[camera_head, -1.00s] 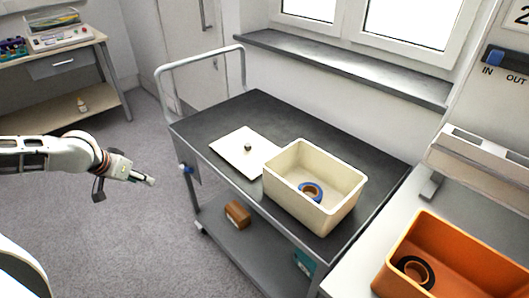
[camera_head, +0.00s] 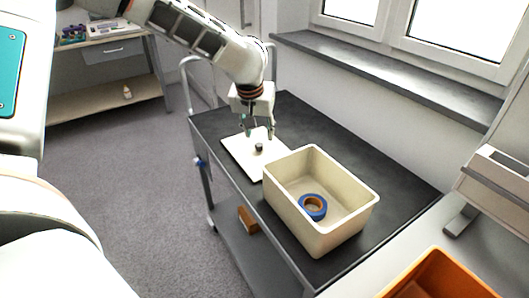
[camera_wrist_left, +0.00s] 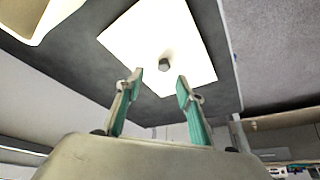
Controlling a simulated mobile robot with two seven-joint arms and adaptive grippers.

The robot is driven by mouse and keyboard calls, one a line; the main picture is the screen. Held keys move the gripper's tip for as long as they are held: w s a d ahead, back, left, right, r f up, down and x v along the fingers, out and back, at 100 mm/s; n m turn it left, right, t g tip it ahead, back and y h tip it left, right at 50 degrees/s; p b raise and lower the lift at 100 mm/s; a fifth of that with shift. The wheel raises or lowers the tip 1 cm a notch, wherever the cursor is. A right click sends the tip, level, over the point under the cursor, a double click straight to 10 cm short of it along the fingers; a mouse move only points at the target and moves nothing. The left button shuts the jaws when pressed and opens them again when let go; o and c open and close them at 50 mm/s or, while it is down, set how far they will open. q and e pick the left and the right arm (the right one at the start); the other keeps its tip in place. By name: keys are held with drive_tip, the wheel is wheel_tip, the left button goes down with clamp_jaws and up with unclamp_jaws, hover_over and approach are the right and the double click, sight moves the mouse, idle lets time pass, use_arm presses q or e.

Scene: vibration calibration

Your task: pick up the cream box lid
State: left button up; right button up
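The cream box lid (camera_head: 240,151) lies flat on the dark top of the cart, with a small dark knob (camera_head: 259,147) at its middle. It also shows in the left wrist view (camera_wrist_left: 140,40), its knob (camera_wrist_left: 165,64) a little beyond and between the fingertips. My left gripper (camera_head: 259,135) is above the lid, pointing down, with its two fingers (camera_wrist_left: 159,80) apart and nothing between them. The open cream box (camera_head: 330,232) stands beside the lid, with a blue tape roll (camera_head: 313,206) inside. My right gripper is not in view.
The grey cart (camera_head: 300,118) has a push handle at its far left end and a lower shelf with a brown object (camera_head: 247,219). An orange bin (camera_head: 440,280) sits at the lower right. A window sill (camera_head: 390,75) runs behind. A side table (camera_head: 100,90) stands at the back left.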

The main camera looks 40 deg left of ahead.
sight(259, 144)
use_arm(q)
drive_tip(key=x, duration=0.4)
drive_tip(key=b+x, duration=0.1)
drive_tip(key=x, duration=0.2)
drive_tip(key=shift+s+a, duration=0.2)
drive_tip(key=shift+a, duration=0.15)
drive_tip(key=shift+r, duration=0.2)
drive_tip(key=shift+c, duration=0.9)
clamp_jaws()
